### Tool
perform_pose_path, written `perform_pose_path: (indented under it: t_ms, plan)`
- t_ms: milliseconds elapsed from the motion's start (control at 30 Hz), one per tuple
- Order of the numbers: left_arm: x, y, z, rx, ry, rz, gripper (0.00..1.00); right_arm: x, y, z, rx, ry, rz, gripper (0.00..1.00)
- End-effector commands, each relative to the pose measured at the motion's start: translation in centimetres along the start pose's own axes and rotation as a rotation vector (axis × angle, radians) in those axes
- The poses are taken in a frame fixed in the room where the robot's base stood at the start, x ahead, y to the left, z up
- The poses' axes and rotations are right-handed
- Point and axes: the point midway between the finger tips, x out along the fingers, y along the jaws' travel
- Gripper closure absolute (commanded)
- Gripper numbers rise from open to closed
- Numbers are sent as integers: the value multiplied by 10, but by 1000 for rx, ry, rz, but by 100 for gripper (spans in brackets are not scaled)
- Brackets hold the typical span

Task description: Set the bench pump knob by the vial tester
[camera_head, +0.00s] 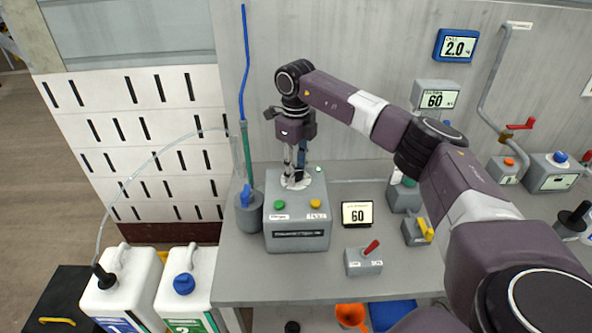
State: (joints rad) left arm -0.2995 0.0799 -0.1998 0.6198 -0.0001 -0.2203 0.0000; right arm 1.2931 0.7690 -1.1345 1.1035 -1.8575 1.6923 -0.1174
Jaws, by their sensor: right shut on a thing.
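A grey box (298,237) with a green and a yellow button on its front stands on the bench; it looks like the vial tester, but its label is too small to read. My right gripper (296,177) points straight down at the top of this box, at a pale round spot. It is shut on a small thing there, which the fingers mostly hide. A small display (357,214) reading 60 stands to the right of the box. I cannot tell for sure which control is the bench pump knob. My left gripper is not in view.
A red-lever switch box (364,262), a yellow-handled box (417,231) and a partly hidden grey unit (404,196) stand right of the tester. A grey pot (249,212) stands left. Wall displays read 2.0 (457,46) and 60 (436,98). White canisters (118,290) stand at lower left.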

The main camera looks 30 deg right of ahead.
Motion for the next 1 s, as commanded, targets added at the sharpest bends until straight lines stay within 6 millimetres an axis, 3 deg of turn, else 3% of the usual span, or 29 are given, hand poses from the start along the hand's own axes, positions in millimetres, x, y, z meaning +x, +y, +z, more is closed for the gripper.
perform_pose_path:
  t_ms: [200, 233, 367, 733, 1000]
  plan:
    - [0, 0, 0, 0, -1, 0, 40, -3, -2, 2, 0, -8, -4, 95]
    - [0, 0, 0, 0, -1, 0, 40, -3, -2, 2, 0, -8, -4, 68]
    - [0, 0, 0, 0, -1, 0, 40, -2, -1, 1, 0, -6, -3, 53]
    - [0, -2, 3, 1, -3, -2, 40, -7, -1, 1, -1, -4, -2, 53]
    - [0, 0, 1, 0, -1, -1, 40, -58, -1, 2, -1, -8, -2, 53]
